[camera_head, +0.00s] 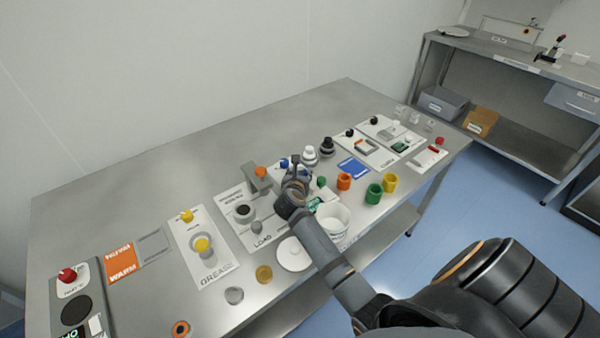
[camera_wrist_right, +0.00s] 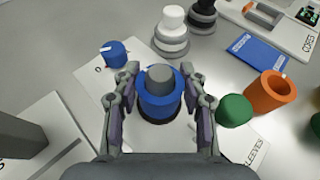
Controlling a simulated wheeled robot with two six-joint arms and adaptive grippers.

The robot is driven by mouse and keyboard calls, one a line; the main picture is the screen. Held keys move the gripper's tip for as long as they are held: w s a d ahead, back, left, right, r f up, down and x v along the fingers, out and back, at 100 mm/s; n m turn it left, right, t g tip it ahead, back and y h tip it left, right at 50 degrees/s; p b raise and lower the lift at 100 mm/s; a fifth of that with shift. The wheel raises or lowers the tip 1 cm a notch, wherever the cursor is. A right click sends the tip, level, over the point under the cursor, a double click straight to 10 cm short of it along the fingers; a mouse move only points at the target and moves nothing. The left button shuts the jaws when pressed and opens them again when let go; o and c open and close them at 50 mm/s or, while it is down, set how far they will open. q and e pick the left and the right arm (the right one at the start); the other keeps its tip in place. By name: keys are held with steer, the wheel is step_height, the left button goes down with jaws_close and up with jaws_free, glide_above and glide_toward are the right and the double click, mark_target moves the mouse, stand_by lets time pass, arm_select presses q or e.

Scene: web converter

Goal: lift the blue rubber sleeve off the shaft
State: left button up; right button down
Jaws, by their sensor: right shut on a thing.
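The blue rubber sleeve (camera_wrist_right: 158,106) shows in the right wrist view as a blue ring around a grey round-topped shaft (camera_wrist_right: 160,77). The shaft top stands out above the sleeve. My right gripper (camera_wrist_right: 160,84) has one finger on each side of the sleeve and is shut on it. A darker ring shows under the sleeve; whether the sleeve is raised from its base I cannot tell. In the head view my right gripper (camera_head: 297,173) reaches over the middle of the table and hides the sleeve. My left gripper is not in view.
A blue knob (camera_wrist_right: 116,53) stands left of the fingers. A green rounded piece (camera_wrist_right: 235,111) and an orange sleeve (camera_wrist_right: 270,93) stand close on the right. White and black stepped pieces stand behind. A white bucket (camera_head: 331,222) is beside my arm. The table's back left is clear.

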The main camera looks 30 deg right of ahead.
steer(key=shift+r+p, duration=2.45)
steer(key=shift+r, duration=0.1)
steer(key=shift+r+p, duration=1.3)
steer(key=shift+r, duration=0.05)
step_height(320, 180, up, 4)
steer(key=p, duration=0.4)
